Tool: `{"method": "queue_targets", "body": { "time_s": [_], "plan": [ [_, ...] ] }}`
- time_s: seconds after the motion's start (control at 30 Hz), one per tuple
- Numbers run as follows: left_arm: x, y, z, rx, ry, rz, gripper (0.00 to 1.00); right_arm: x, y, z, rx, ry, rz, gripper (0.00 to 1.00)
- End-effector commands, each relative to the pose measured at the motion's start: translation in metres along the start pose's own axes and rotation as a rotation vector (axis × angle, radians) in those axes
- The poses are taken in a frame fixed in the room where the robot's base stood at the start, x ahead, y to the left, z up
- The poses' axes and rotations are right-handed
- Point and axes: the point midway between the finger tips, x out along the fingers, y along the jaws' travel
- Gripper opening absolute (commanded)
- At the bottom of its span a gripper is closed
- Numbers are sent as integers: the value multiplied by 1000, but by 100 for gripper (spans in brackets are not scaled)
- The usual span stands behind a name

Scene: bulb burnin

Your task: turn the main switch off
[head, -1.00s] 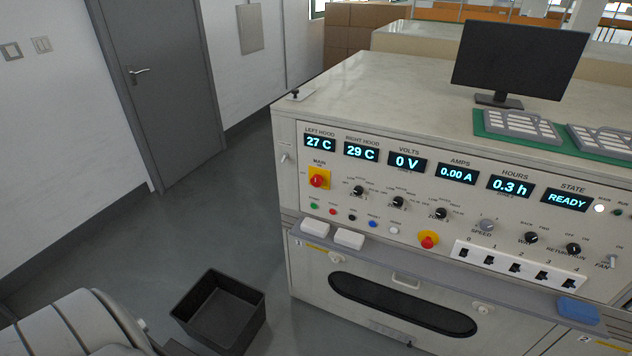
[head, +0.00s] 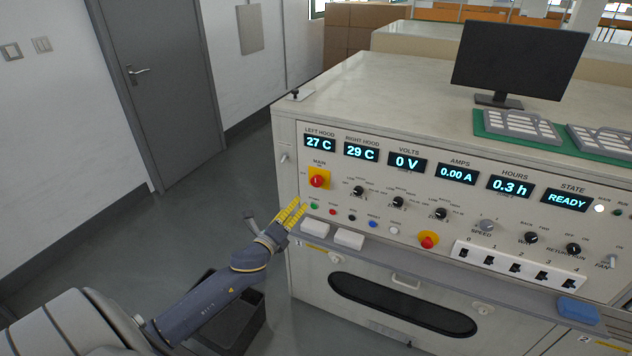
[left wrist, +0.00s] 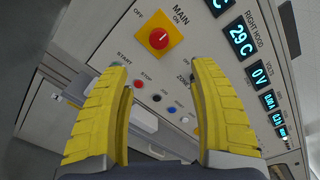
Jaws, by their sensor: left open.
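The main switch (head: 317,181) is a red knob on a yellow plate at the upper left of the panel, under the left hood display. It also shows in the left wrist view (left wrist: 159,39), with OFF marked to its upper left and ON above it. My left gripper (head: 297,209) is in front of the panel, below and left of the switch. In the left wrist view its two yellow fingers (left wrist: 160,100) are spread apart with nothing between them, and the switch lies beyond their tips. My right gripper is not in view.
Start and stop buttons (head: 332,211) sit below the switch. A ledge (head: 440,279) with two white blocks (head: 348,238) juts out beneath the panel. A red emergency button (head: 428,240) is further right. A dark bin (head: 246,335) stands on the floor behind my left arm.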

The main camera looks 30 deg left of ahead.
Motion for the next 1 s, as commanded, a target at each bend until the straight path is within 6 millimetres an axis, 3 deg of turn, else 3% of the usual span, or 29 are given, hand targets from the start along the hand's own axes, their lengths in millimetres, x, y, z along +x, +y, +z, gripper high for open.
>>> {"method": "queue_targets", "body": {
  "time_s": [0.27,1.0],
  "plan": [
    [16,1,0,33,-1,2,61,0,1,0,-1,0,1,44],
    [132,2,0,29,-1,4,61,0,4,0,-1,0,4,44]
  ]
}}
